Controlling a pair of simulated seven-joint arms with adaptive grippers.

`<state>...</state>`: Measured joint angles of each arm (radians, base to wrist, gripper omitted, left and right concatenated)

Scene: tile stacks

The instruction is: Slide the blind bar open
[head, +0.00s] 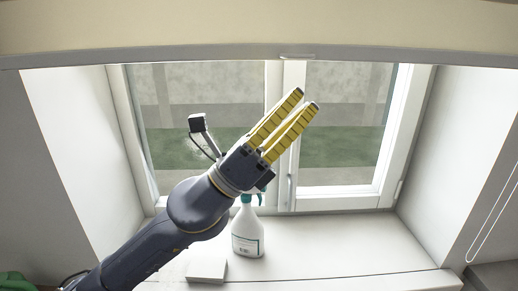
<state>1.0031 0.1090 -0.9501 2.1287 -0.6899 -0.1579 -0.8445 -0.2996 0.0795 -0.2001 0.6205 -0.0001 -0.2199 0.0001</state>
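The blind bar (180,53) is a grey strip across the top of the window recess, with a small light tab (297,57) near its middle. The beige blind (250,22) spreads above it. My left gripper (306,99) reaches up from the lower left, with two yellow ribbed fingers pointing up and right. A narrow gap shows between the fingers, and nothing is held. In the picture its fingertips are a little below the bar's tab, apart from the bar; the depth between them is hard to tell. My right gripper is not in view.
A white window (286,80) with a handle (290,188) lies behind my gripper. A spray bottle (248,236) and a white block (207,268) stand on the sill (340,245). A thin cord loop (490,220) hangs at the right. Part of a green thing (14,282) shows lower left.

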